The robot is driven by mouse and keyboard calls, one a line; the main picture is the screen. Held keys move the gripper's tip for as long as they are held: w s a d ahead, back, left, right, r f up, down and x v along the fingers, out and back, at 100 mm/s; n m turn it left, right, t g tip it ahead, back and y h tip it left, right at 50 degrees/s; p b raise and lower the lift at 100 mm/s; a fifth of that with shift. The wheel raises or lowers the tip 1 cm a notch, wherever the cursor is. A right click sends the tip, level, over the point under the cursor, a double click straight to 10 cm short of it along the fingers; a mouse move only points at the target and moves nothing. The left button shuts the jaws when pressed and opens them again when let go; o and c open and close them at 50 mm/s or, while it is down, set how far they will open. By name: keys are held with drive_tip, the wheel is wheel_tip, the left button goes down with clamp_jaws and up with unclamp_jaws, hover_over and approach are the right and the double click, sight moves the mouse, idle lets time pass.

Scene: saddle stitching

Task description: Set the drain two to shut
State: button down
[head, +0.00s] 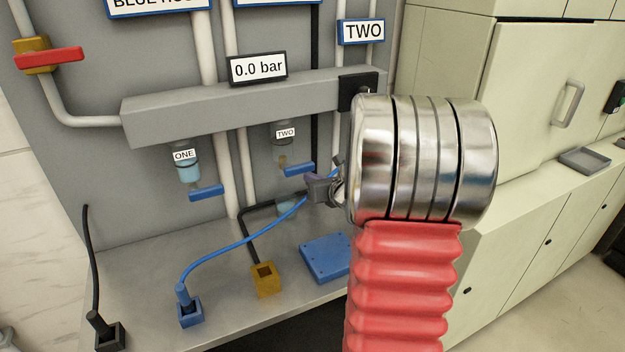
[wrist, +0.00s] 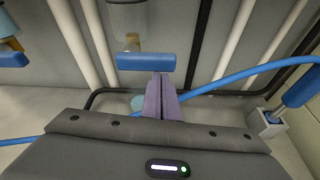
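Drain two is a clear bowl labelled TWO (head: 285,140) under the grey manifold, with a blue lever (head: 299,169) lying roughly crosswise below it. In the wrist view the bowl (wrist: 127,17) and its lever (wrist: 146,62) are at the upper middle. My gripper (head: 312,183) is just below and right of the lever in the head view. In the wrist view its purple fingers (wrist: 162,78) are together with nothing visible between them, their tips at the lever's lower edge right of its middle. I cannot tell whether they touch it.
Drain one (head: 187,168) has its own blue lever (head: 206,192) to the left. A blue hose (head: 245,238) passes close behind my fingers. A black hose (head: 250,225) and white pipes run nearby. The gauge (head: 257,68) reads 0.0 bar.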

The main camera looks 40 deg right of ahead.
drive_tip(key=s+a, duration=0.2)
drive_tip(key=s, duration=0.7)
drive_tip(key=shift+a+f, duration=0.4)
idle(0.6)
